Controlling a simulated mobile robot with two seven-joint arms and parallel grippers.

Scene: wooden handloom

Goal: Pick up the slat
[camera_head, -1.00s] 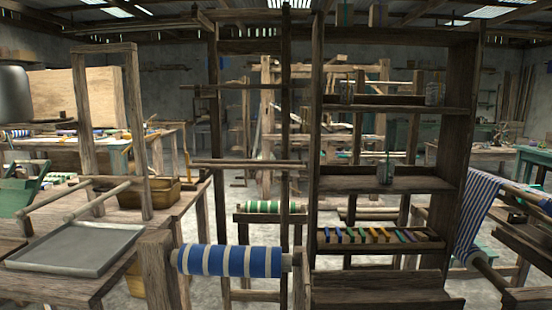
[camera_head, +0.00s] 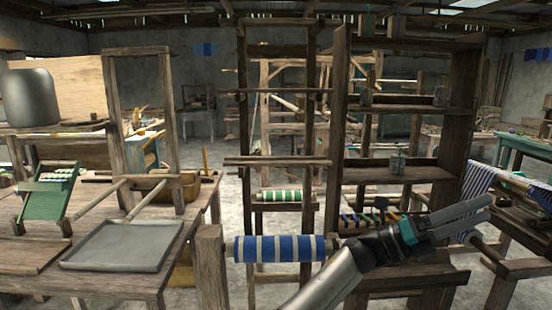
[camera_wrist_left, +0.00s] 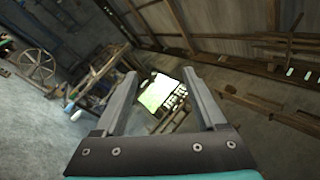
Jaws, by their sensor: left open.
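My left gripper (camera_head: 484,206) reaches in from the bottom of the head view and points right, in front of the shelf unit. In the left wrist view its two fingers (camera_wrist_left: 160,74) are apart with nothing between them. I cannot tell which piece is the slat. The gripper touches none of these bars. My right gripper is out of view.
A wooden shelf unit (camera_head: 455,140) with jars stands behind my left arm, which partly hides its colored bobbins (camera_head: 365,217). A blue striped roll (camera_head: 272,249) is beside my forearm. A grey tray (camera_head: 122,246) lies on the left table. Striped cloth (camera_head: 481,188) hangs at the right.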

